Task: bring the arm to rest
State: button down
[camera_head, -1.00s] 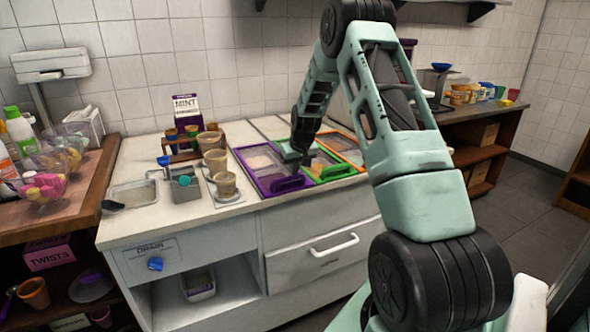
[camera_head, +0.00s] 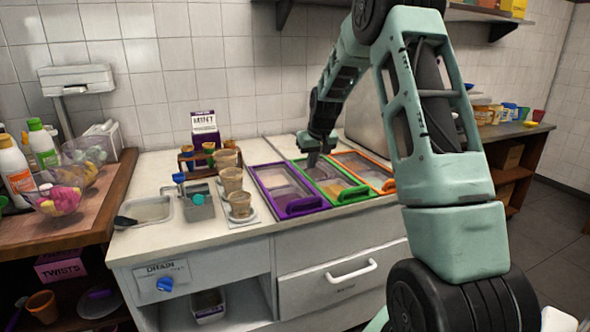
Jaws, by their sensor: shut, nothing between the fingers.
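My gripper (camera_head: 312,160) is shut and empty. It points down above the green-rimmed bin (camera_head: 345,197) in the white counter, near that bin's back left part. I cannot tell how far above the bin the fingertips are. My arm reaches in from the right and bends down toward the counter. A purple-rimmed bin (camera_head: 289,213) lies to the left of the green one. An orange-rimmed bin (camera_head: 388,186) lies to the right, partly close to my arm in the picture.
Stacked cups (camera_head: 240,204), a grey metal container (camera_head: 198,205) and a shallow tray (camera_head: 150,210) stand left on the counter. A Mint carton (camera_head: 205,127) stands at the back. A wall shelf (camera_head: 492,17) hangs at upper right. Dark floor is free at right.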

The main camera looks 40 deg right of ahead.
jog(key=shift+r, duration=0.1)
jog(key=s+a+r+n+g+y, duration=0.1)
jog(key=s+a+n, duration=0.2)
jog(key=a, duration=1.5)
jog(key=s+a+r+n+g+y, duration=0.1)
jog(key=s+a+n+y, duration=0.2)
jog(key=a, duration=1.5)
jog(key=s+a+n, duration=0.2)
jog(key=s+a, duration=0.2)
jog(key=s, duration=0.4)
jog(key=s+a+f+n+g+h, duration=0.1)
jog(key=s+a+n, duration=0.1)
jog(key=s+a, duration=0.3)
jog(key=s+a+n, duration=0.2)
jog(key=s+a, duration=0.2)
jog(key=s, duration=0.9)
jog(key=shift+s+a+f+g+h, duration=0.2)
jog(key=shift+a+f+g+h, duration=0.1)
jog(key=shift+g+h, duration=0.1)
